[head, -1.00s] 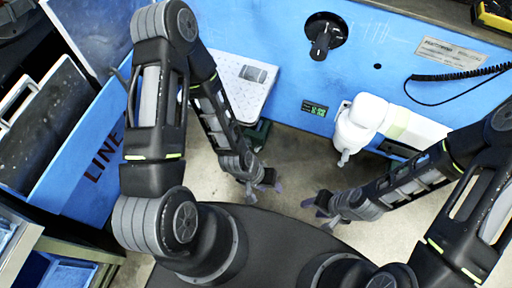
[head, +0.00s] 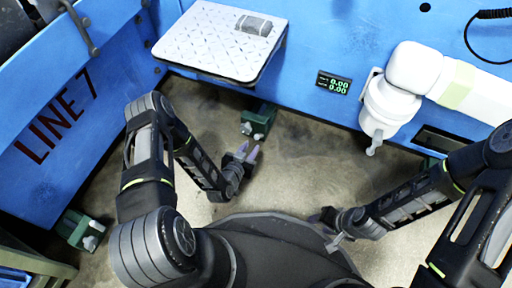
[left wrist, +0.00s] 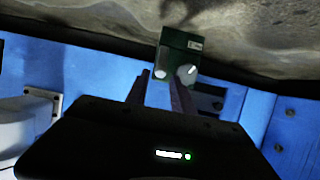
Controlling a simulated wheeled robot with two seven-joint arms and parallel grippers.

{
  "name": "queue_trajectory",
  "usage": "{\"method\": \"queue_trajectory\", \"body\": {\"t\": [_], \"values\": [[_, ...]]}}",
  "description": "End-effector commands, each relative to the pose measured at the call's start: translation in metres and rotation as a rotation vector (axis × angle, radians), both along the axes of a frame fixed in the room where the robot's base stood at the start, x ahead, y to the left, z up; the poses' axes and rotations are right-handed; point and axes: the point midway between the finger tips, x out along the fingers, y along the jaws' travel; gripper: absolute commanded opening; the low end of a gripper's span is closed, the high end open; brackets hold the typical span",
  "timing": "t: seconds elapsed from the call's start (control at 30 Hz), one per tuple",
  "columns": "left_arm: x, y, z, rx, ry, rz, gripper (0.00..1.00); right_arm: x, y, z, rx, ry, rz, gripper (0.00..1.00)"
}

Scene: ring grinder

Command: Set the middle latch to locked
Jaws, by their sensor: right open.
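A dark green box (head: 258,122) with a pale knob, apparently the middle latch, sits low at the blue wall under the white tray. The left wrist view also shows a green box (left wrist: 180,58) with a silver round knob, just beyond the fingertips. My left gripper (head: 248,151) is open and empty, pointing at the middle box and apart from it. My right gripper (head: 328,228) is open over the floor, away from the boxes. Another green box (head: 80,230) with a pale knob is at the far left. I cannot read the latch's setting.
The white tray (head: 215,40) juts from the wall above the middle box. A white jointed fixture (head: 392,95) hangs at the right, beside a small green-digit display (head: 333,84). A blue "LINE 7" panel (head: 55,130) borders the left. Floor between my grippers is clear.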

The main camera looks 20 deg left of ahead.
Motion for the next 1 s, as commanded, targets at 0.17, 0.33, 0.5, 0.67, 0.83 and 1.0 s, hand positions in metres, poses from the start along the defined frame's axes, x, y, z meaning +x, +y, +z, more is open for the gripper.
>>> {"method": "queue_trajectory", "body": {"t": [0.17,0.33,0.5,0.67,0.83,1.0], "values": [[0.002,0.003,-0.002,0.009,-0.018,0.003,0.29,0.001,0.0,-0.003,0.0,-0.002,-0.001,0.44],[0.001,0.002,-0.002,0.008,-0.016,0.004,0.29,0.001,0.0,-0.003,0.0,-0.002,-0.001,0.44],[0.007,0.002,-0.006,0.008,-0.015,0.003,0.29,0.001,0.0,-0.007,0.001,-0.002,-0.001,0.44],[0.024,0.001,-0.014,0.008,-0.017,0.003,0.29,0.002,0.0,-0.016,0.002,-0.002,-0.001,0.44],[0.049,-0.001,-0.026,0.007,-0.016,0.004,0.29,0.004,-0.001,-0.028,0.005,-0.002,-0.002,0.44],[0.068,-0.002,-0.032,0.008,-0.016,0.003,0.29,0.006,-0.002,-0.035,0.007,-0.004,-0.004,0.44]]}}
